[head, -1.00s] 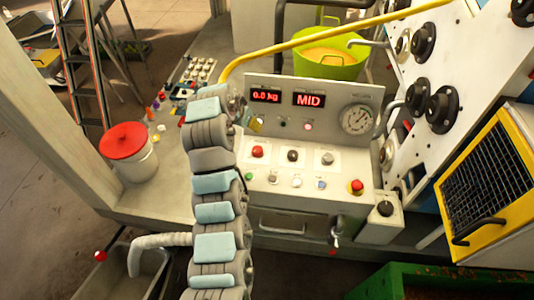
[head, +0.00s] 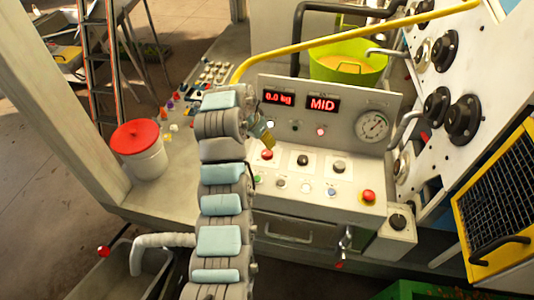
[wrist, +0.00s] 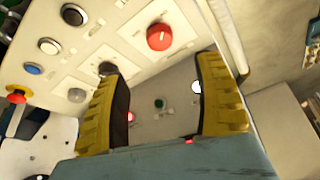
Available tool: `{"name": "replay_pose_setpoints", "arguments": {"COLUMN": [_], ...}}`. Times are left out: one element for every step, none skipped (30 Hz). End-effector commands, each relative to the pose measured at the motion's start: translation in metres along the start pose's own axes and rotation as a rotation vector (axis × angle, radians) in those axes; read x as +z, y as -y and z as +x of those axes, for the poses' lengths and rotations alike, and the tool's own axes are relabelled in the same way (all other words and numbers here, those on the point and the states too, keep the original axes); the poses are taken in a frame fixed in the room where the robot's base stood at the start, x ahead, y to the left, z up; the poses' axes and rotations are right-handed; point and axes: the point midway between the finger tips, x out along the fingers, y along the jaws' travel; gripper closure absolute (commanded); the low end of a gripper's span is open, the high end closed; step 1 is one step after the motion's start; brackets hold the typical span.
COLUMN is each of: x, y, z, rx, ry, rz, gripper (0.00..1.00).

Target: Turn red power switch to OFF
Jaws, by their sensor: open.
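The red knob (head: 267,154) sits on a white plate at the left of the upper row on the grey console. In the wrist view the round red knob (wrist: 159,37) shows at top centre, with a faint pale mark on its face. My gripper (head: 267,142) is just above the knob in the head view, partly hidden by my arm. In the wrist view my gripper (wrist: 160,64) has its two yellow fingers apart with nothing between them. The knob appears beyond the fingertips; I see no contact.
A black knob (head: 302,160) and a grey knob (head: 338,166) stand right of the red one. A red mushroom button (head: 368,196) is at the console's right. A display reading MID (head: 322,104) and a gauge (head: 373,126) are behind. A yellow rail (head: 350,38) crosses above.

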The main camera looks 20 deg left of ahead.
Motion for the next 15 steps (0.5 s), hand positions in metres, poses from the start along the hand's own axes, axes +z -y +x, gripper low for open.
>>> {"name": "replay_pose_setpoints", "arguments": {"x": [0.000, 0.000, 0.000, 0.000, 0.000, 0.000, 0.000, 0.000, 0.000, 0.000, 0.000, 0.001, 0.001, 0.000, -0.001], "y": [0.000, 0.000, 0.000, 0.000, 0.000, 0.000, 0.000, 0.000, 0.000, 0.000, 0.000, 0.000, 0.000, 0.000, 0.000], "z": [0.006, 0.010, 0.017, 0.021, 0.026, 0.031, 0.034, 0.037, 0.042, 0.045, 0.049, 0.054, 0.057, 0.060, 0.063], "rx": [0.002, 0.002, 0.003, 0.002, 0.002, 0.001, 0.001, 0.001, 0.000, 0.000, 0.000, 0.002, 0.002, 0.001, 0.000], "ry": [0.002, 0.003, 0.004, 0.003, 0.003, 0.003, 0.003, 0.003, 0.002, 0.001, 0.002, 0.004, 0.004, 0.003, 0.001], "rz": [0.000, 0.000, -0.001, -0.001, -0.001, -0.001, -0.001, -0.001, -0.001, -0.001, -0.001, -0.001, -0.001, -0.001, -0.001], "gripper": [0.31, 0.31, 0.31, 0.31, 0.31, 0.31, 0.31, 0.31, 0.31, 0.31, 0.31, 0.31, 0.31, 0.31, 0.31]}}
